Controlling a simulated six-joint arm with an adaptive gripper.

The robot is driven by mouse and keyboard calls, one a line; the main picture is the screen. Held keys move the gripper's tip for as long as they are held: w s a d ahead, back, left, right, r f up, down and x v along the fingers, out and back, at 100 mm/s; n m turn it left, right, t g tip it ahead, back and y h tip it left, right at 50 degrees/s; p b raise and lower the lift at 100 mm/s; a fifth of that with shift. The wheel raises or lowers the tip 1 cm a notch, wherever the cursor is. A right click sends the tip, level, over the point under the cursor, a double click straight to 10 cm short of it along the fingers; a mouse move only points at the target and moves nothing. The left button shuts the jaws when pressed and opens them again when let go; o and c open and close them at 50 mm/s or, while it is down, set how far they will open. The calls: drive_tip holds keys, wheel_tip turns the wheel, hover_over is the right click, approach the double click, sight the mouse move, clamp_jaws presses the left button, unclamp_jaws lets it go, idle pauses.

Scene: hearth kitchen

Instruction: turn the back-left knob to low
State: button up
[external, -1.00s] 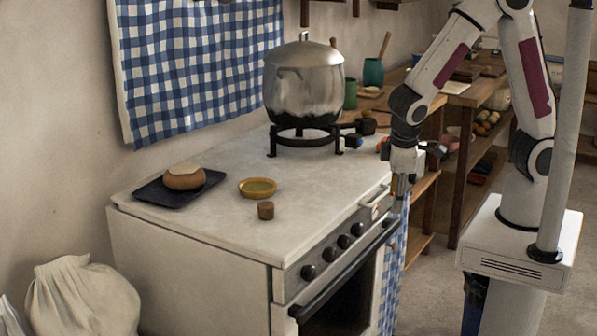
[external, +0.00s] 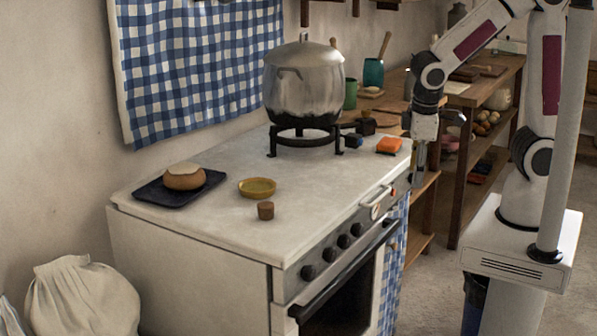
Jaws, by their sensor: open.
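My gripper (external: 418,178) is open and empty, pointing down just off the stove's right end. It is apart from the knobs and to the right of the dial.
An orange block (external: 389,145) lies on the stove top's right corner, close to my gripper. A dark tray (external: 158,192) with a bread-like item, a yellow dish (external: 258,187) and a brown cork (external: 265,210) sit further left. The oven handle (external: 345,268) juts out below the knobs.

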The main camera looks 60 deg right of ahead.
drive_tip(key=shift+m+y, duration=0.4)
drive_tip(key=shift+y, duration=0.4)
drive_tip(key=shift+s+d+r, duration=0.45)
drive_tip(key=shift+r, duration=0.25)
drive_tip(key=shift+s+d+r, duration=0.45)
drive_tip(key=shift+s+r, duration=0.05)
drive_tip(key=shift+r, duration=0.25)
drive_tip(key=shift+s+d+r, duration=0.45)
drive_tip(key=shift+r, duration=0.25)
